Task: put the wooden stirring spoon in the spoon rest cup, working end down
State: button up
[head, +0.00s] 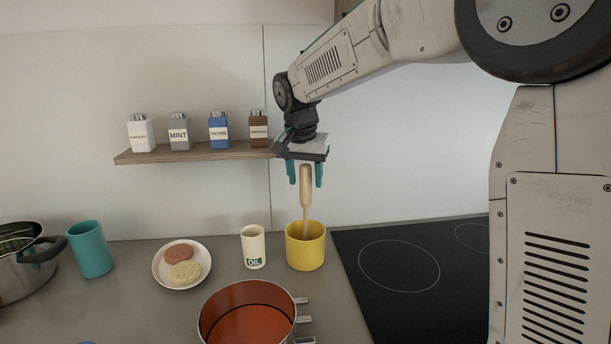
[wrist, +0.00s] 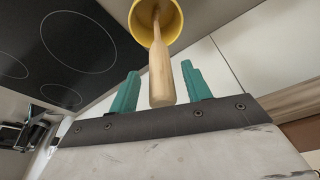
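The wooden stirring spoon (head: 306,190) stands nearly upright in the yellow cup (head: 305,256), its thick handle end up. Its lower end is hidden inside the cup. My gripper (head: 305,182) points down above the cup, with its teal fingers on either side of the handle top. In the wrist view the spoon handle (wrist: 161,75) runs between the open fingers (wrist: 161,88), with a gap on each side. The yellow cup's rim (wrist: 177,33) also shows there, with the thin shaft going into it.
A white oil cup (head: 253,247) stands just left of the yellow cup. An orange-red pot (head: 248,318) is in front, a plate with two patties (head: 182,264) further left. A shelf (head: 190,153) with spice jars is beside my gripper. The black cooktop (head: 400,270) is right.

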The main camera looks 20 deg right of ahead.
jog(key=shift+r, duration=0.1)
jog(key=v, duration=0.7)
jog(key=shift+s+r, duration=0.15)
jog(key=shift+r, duration=0.15)
dwell(0.6)
jog(key=shift+f+n, duration=0.1)
jog(key=shift+n, duration=0.3)
jog(key=s+d+f+n, duration=0.1)
jog(key=s+f, duration=0.3)
jog(key=s, duration=0.8)
jog(key=s+d+f+n+y, duration=0.1)
jog(key=s+d+f+n, duration=0.1)
jog(key=s, duration=1)
jog(key=s+d+f+n+g, duration=0.1)
jog(key=s+f+n, duration=0.2)
jog(key=s, duration=0.9)
notch_tip(320, 180, down, 3)
jog(key=shift+d+f+y, duration=0.15)
jog(key=shift+d+y, duration=0.1)
jog(key=shift+y, duration=0.05)
